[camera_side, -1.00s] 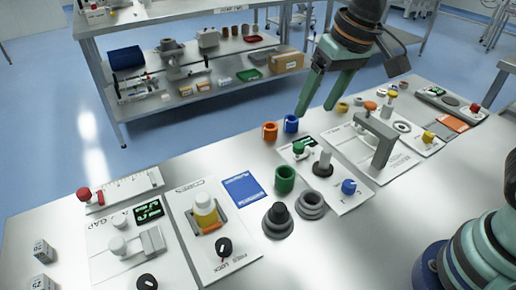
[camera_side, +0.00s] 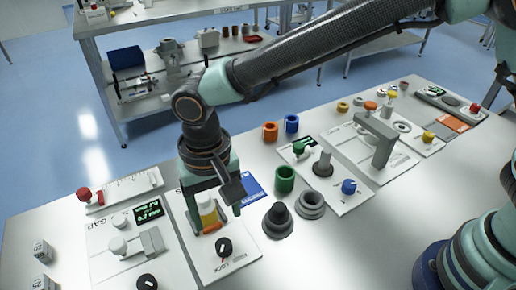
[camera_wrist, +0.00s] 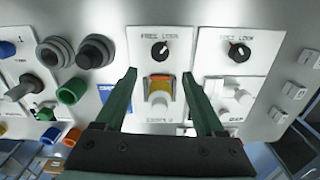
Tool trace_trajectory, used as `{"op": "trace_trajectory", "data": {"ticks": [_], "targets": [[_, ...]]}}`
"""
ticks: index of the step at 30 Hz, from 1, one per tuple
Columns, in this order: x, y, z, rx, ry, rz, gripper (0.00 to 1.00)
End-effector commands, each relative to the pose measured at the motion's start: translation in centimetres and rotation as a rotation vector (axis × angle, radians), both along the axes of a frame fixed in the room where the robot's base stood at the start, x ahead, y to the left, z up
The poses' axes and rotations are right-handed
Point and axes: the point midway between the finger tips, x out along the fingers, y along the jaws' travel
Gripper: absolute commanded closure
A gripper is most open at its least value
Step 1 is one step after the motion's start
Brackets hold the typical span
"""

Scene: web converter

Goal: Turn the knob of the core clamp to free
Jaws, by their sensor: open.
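The core clamp panel (camera_side: 246,262) is a white plate with a black round knob (camera_side: 223,247) near its front edge and a yellow and white core (camera_side: 207,208) behind it. In the wrist view the knob (camera_wrist: 159,50) sits below the words FREE and LOCK, with a pale pointer mark that seems to lean toward LOCK. My gripper (camera_side: 214,222) is open over the panel, its fingers on either side of the core. In the wrist view my gripper's fingertips (camera_wrist: 159,75) stop short of the knob, which is between and beyond them. Whether the fingers touch the core is unclear.
The gap panel (camera_side: 105,262) with a second black knob (camera_side: 147,282) is close on the left. A blue card (camera_side: 252,190), dark stepped cone (camera_side: 278,220), grey ring (camera_side: 310,204) and green cup (camera_side: 285,179) stand on the right.

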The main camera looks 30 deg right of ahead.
Motion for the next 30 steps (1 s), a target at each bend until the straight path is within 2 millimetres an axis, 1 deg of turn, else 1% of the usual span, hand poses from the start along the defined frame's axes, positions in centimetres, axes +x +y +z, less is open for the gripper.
{"op": "trace_trajectory", "data": {"ticks": [1,6,12,15,18,27,28,29,30], "targets": [[0.0,-0.1,-1.1,-0.004,0.003,0.0,0.29],[-0.1,-0.1,-4.5,-0.005,0.004,0.0,0.29],[0.0,-0.1,-7.5,-0.002,0.002,0.0,0.29],[0.0,-0.1,-8.5,-0.001,0.001,0.0,0.29],[0.0,-0.1,-9.0,-0.001,0.001,0.0,0.29],[0.0,-0.1,-9.2,0.0,0.0,0.0,0.29],[0.0,-0.1,-9.2,0.0,0.0,0.0,0.33],[0.0,-0.1,-9.2,0.0,0.0,0.0,0.44],[0.0,-0.1,-9.2,0.0,0.0,0.0,0.6]]}}
